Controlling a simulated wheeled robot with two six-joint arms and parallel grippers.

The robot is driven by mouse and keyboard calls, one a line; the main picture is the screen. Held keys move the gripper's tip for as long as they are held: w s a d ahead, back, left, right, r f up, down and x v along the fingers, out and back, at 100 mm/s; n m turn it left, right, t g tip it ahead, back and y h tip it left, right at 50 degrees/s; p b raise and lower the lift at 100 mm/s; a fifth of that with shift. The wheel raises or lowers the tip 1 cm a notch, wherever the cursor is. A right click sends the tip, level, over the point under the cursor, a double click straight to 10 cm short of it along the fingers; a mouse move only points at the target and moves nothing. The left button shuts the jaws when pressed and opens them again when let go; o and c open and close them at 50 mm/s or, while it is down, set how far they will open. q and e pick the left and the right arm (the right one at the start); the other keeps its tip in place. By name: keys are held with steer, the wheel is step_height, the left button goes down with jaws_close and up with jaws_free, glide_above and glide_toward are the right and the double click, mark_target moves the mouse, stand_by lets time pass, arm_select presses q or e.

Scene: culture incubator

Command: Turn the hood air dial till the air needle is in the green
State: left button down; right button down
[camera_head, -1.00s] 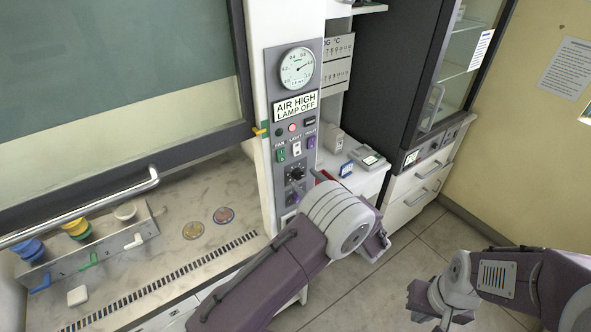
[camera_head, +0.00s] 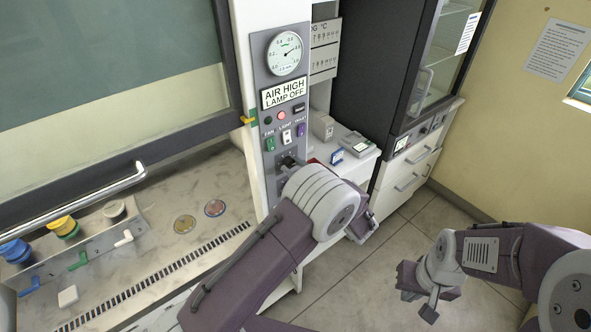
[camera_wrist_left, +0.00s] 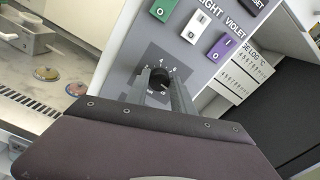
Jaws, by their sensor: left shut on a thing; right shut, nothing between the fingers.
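The round white air gauge (camera_head: 286,53) is at the top of the grey hood panel in the head view. Its needle points to the upper right, and the sign (camera_head: 285,93) below reads AIR HIGH, LAMP OFF. The black air dial (camera_wrist_left: 158,76) sits on a numbered scale in the left wrist view. My left gripper (camera_wrist_left: 160,84) has its fingers on either side of the dial and is shut on it. In the head view my arm partly covers the lower panel. My right gripper (camera_head: 416,289) is shut and empty above the floor at lower right.
Green, white and violet switches (camera_wrist_left: 194,27) sit just above the dial. The hood bench (camera_head: 150,240) with its dishes and rack is at left. A side counter (camera_head: 345,165) with small devices stands right of the panel.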

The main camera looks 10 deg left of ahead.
arm_select(q)
steer(key=n+b, duration=0.5)
steer(key=b, duration=0.3)
steer(key=n+b, duration=0.5)
steer(key=b, duration=0.3)
steer(key=n+b, duration=0.5)
steer(key=b, duration=0.3)
steer(key=shift+a+f, duration=0.15)
steer(key=shift+f, duration=0.15)
steer(key=shift+r+n+b, duration=0.3)
steer(key=shift+n+b, duration=0.7)
steer(key=shift+b, duration=0.45)
steer(key=c, duration=1.2)
jaws_free()
steer(key=shift+o, duration=0.6)
steer(key=shift+w+a+f, duration=0.15)
steer(key=v, duration=0.9)
steer(key=shift+f, duration=0.1)
